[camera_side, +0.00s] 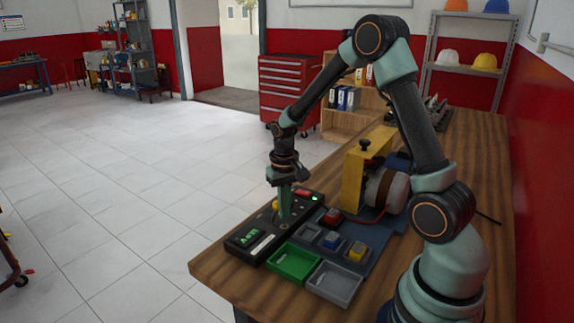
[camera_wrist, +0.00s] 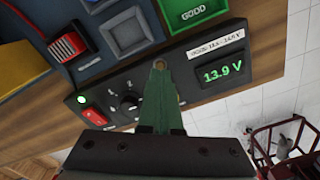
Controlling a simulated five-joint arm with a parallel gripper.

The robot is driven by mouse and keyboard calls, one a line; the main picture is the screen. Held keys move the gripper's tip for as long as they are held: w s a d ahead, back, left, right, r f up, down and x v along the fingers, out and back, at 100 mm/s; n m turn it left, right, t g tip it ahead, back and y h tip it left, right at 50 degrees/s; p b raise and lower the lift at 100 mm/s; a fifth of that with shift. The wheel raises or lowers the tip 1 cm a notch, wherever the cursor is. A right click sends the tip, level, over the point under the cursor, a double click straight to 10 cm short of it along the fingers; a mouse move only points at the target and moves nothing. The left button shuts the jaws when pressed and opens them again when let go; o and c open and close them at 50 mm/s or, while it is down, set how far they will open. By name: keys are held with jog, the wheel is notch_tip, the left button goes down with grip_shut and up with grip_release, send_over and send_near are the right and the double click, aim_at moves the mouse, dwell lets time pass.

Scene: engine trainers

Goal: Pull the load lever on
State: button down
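The black control panel (camera_side: 262,235) lies on the bench, and my gripper (camera_side: 284,214) points down onto its middle. My green gripper fingers (camera_wrist: 160,66) look close together over the panel. A small yellow part (camera_side: 275,205) shows just beside the fingers in the side view. I cannot make out the load lever; it may be behind my fingers. Whether they hold anything is unclear.
A green tray (camera_side: 293,262) marked GOOD and a grey tray (camera_side: 334,283) stand at the bench's front. Red (camera_side: 332,217), blue (camera_side: 331,240) and yellow (camera_side: 357,251) blocks sit on a blue-grey base. A yellow engine stand (camera_side: 354,182) rises behind. The bench's left edge is near the panel.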

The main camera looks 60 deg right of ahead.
jog(key=shift+w, duration=1.45)
jog(key=shift+s, duration=0.15)
jog(key=shift+s, duration=0.5)
jog(key=shift+r, duration=3.55)
jog(key=shift+r, duration=0.1)
jog(key=s+a+r+n+t, duration=0.5)
jog(key=s+a+r+n, duration=0.1)
jog(key=s+a+r, duration=0.5)
jog(key=shift+s+a+t, duration=0.3)
jog(key=shift+s+a, duration=0.15)
jog(key=shift+a, duration=0.05)
